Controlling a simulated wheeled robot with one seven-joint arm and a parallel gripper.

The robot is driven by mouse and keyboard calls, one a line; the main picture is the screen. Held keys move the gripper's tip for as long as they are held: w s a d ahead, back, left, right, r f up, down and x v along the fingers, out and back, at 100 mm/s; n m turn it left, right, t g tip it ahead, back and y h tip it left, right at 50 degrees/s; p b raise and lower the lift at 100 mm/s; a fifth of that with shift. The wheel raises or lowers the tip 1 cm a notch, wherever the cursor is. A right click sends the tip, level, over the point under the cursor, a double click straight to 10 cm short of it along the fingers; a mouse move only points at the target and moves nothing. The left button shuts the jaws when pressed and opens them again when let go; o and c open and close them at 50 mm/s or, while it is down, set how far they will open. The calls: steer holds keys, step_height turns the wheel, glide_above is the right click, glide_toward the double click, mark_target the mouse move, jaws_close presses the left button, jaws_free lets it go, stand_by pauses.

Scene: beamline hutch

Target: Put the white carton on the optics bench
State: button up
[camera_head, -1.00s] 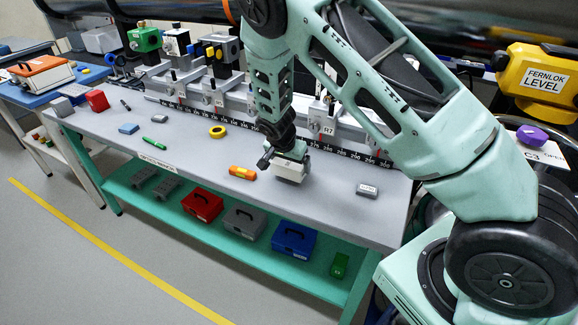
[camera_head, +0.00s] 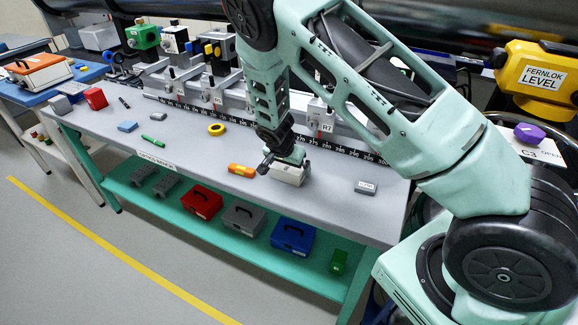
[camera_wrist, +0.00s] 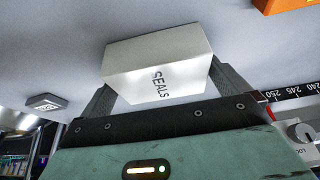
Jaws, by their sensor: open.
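The white carton (camera_head: 289,174), with "SEALS" printed on its side, sits on the grey top of the optics bench (camera_head: 200,158), right of the middle. My gripper (camera_head: 285,163) is over the carton and partly hides its top. In the wrist view the carton (camera_wrist: 158,70) is between the two dark fingers of my open gripper (camera_wrist: 165,92), one finger at each side. Whether a finger still touches it cannot be told.
An orange block (camera_head: 241,171) lies just left of the carton, and a small grey box (camera_head: 365,187) to its right. The rail with optics mounts (camera_head: 260,121) runs behind. Red (camera_head: 202,201) and blue (camera_head: 293,237) cases stand on the lower shelf.

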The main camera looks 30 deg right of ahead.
steer(key=b+v, duration=0.3)
steer(key=v, duration=0.9)
steer(key=s+a+r+n+g+y, duration=0.1)
steer(key=s+a+r+n, duration=0.15)
steer(key=s+a, duration=0.25)
steer(key=s+a+r+n+y, duration=0.2)
steer(key=s+a+n, duration=0.2)
steer(key=s+a, duration=0.15)
steer(key=s+a+r+n+g+y, duration=0.1)
steer(key=s+a+r+n, duration=0.15)
steer(key=s+a, duration=0.2)
steer(key=s+a+r+n, duration=0.1)
steer(key=s+r+n, duration=0.1)
steer(key=s+n, duration=0.3)
steer(key=s+a+r+n, duration=0.1)
steer(key=s+n, duration=0.4)
steer(key=s, duration=0.7)
steer(key=shift+a+r, duration=0.25)
steer(key=shift+r, duration=0.25)
